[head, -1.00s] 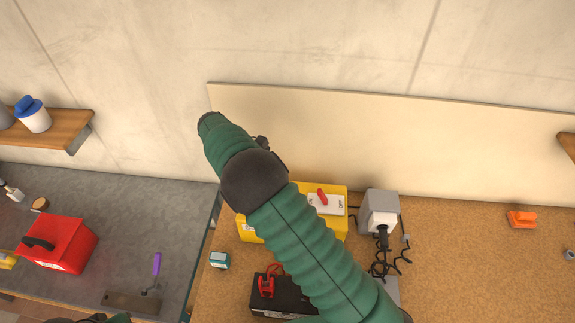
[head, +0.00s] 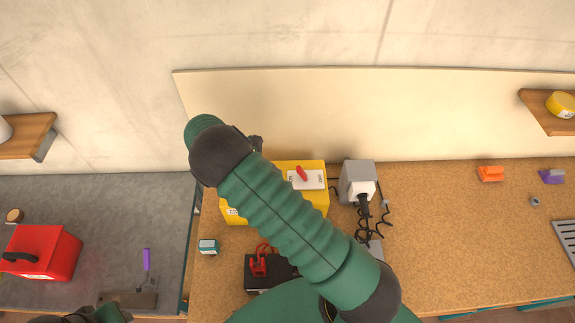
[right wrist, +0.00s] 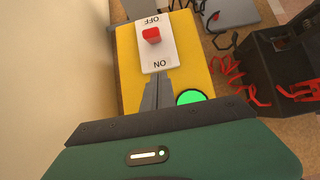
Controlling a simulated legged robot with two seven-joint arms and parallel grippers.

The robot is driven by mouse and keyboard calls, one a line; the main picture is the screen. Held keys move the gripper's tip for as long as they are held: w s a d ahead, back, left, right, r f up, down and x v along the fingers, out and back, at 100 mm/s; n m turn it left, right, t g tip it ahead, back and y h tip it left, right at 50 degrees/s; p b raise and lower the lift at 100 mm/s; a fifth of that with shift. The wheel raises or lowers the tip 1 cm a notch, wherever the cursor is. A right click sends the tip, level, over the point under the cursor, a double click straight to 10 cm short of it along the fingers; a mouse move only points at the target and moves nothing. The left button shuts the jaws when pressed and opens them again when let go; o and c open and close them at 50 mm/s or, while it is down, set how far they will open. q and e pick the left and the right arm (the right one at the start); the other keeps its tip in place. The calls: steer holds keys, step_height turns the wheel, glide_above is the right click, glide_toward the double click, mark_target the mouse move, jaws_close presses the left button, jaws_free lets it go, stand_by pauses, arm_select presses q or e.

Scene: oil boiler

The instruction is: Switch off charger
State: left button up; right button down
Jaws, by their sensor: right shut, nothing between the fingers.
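The yellow charger box (head: 312,203) stands on the cork-coloured bench against the pale board, partly hidden by my right arm. On top is a white plate (right wrist: 157,52) marked OFF at the far end and ON at the near end in the right wrist view, with a red switch (right wrist: 151,35) between the labels; its exact tilt is unclear. A round green light (right wrist: 190,97) glows beside the plate. My right gripper (right wrist: 158,82) is shut and empty, its tips by the ON end; contact is unclear. My left gripper (head: 95,316) shows only partly at the bottom left.
A grey socket box (head: 356,174) with a black plug stands right of the charger. A black battery (head: 262,279) with red leads lies in front, near a small teal-and-white box (head: 208,247). A red case (head: 45,255) sits on the grey bench. The bench's right side is mostly clear.

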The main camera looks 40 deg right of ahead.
mark_target(302, 174)
steer(key=s+d+p, duration=0.1)
steer(key=s+d+r+p, duration=0.1)
steer(key=shift+s+d, duration=0.25)
steer(key=shift+d, duration=0.15)
steer(key=shift+s+d+f, duration=0.1)
steer(key=shift+d, duration=0.25)
steer(key=shift+r, duration=0.25)
